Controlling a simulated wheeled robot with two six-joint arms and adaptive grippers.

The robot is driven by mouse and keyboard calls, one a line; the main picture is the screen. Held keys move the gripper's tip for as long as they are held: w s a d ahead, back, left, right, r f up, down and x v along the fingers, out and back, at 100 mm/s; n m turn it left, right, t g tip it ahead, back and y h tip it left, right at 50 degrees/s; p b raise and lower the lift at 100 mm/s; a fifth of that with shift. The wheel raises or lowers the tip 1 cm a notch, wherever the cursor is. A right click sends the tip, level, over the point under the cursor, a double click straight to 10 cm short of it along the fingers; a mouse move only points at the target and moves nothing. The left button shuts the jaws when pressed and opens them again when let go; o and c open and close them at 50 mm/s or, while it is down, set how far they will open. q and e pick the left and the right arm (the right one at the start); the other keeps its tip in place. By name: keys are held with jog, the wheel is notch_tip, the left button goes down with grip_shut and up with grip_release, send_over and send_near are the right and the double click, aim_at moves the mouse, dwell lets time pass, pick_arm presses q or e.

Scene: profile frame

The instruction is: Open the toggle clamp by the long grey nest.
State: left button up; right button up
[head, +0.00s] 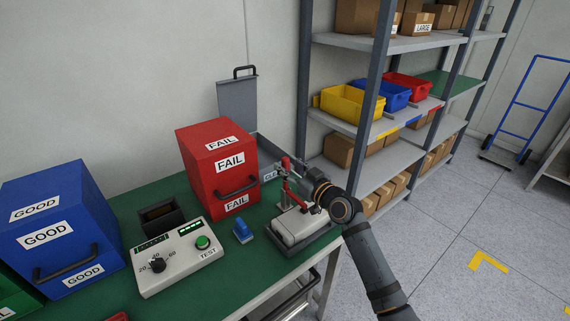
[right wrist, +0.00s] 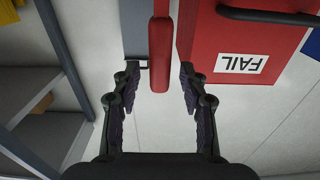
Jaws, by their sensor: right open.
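The toggle clamp (head: 285,183) with its red handle stands at the back of the long grey nest (head: 317,243), near the right end of the green bench. Its handle points upward. A pale grey part (head: 298,226) lies in the nest. My right gripper (head: 301,184) is beside the clamp, coming from the right, and partly hides it. In the right wrist view the gripper (right wrist: 159,80) is open, and the red handle (right wrist: 160,60) lies between its fingers, with gaps on both sides. My left gripper is not in view.
The red FAIL box (head: 213,165) stands close left of the clamp. A tester box (head: 178,258) with a green button, a small blue object (head: 242,232) and the blue GOOD box (head: 62,233) are further left. The shelf rack (head: 375,125) stands behind my right arm.

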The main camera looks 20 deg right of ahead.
jog(key=shift+w+a+r, duration=0.1)
jog(key=shift+w+a, duration=0.15)
jog(key=shift+w, duration=0.55)
jog(key=shift+c, duration=0.9)
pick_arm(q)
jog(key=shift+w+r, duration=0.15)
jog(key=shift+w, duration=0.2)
pick_arm(e)
grip_shut()
